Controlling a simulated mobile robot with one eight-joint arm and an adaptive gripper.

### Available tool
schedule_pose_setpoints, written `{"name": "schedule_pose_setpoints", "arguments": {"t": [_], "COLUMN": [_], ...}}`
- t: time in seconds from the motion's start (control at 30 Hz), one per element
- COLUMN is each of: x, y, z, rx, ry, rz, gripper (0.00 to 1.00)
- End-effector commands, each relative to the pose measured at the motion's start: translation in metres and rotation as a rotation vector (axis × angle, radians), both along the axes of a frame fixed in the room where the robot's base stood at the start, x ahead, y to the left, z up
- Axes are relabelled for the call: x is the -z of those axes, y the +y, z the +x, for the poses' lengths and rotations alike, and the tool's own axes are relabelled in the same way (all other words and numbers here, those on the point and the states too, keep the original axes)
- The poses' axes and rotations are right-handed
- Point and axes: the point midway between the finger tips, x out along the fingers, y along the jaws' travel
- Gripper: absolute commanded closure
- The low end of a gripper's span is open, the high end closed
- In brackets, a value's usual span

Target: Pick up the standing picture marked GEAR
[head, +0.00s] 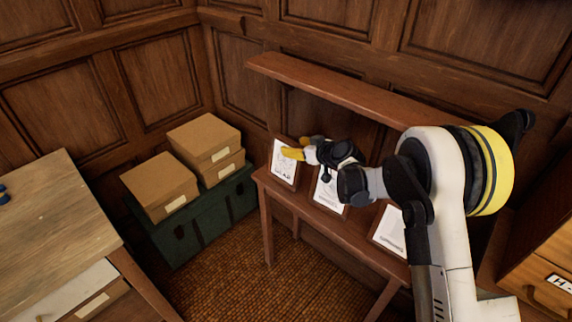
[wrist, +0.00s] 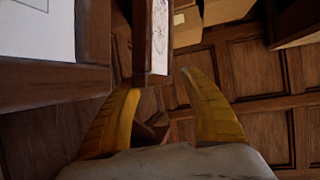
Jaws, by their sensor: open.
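The standing picture marked GEAR (head: 284,172) is a white sheet in a brown frame at the left end of the narrow wooden table. Its lettering is small but seems to read GEAR. My gripper (head: 300,147) is at its upper right part and hides some of it. In the wrist view, my gripper (wrist: 161,80) is open, with its yellow fingers spread. A framed picture, seen nearly edge-on (wrist: 159,38), reaches down to the gap between the fingertips, close to the left one. I cannot tell whether they touch.
A second picture (head: 328,192) stands just right of GEAR, and a third (head: 390,232) farther right. A wooden shelf (head: 340,85) runs behind. Cardboard boxes (head: 160,187) sit on a green chest (head: 215,212) to the left. In the wrist view, another framed board (wrist: 55,78) is close at left.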

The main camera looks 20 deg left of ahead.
Motion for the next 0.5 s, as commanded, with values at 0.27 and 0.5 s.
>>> {"name": "schedule_pose_setpoints", "arguments": {"t": [0.27, 0.5], "x": [0.016, 0.024], "y": [0.024, 0.043], "z": [0.015, 0.028], "rx": [-0.001, 0.000], "ry": [0.001, 0.001], "rz": [0.001, 0.001], "gripper": [0.47, 0.47]}}
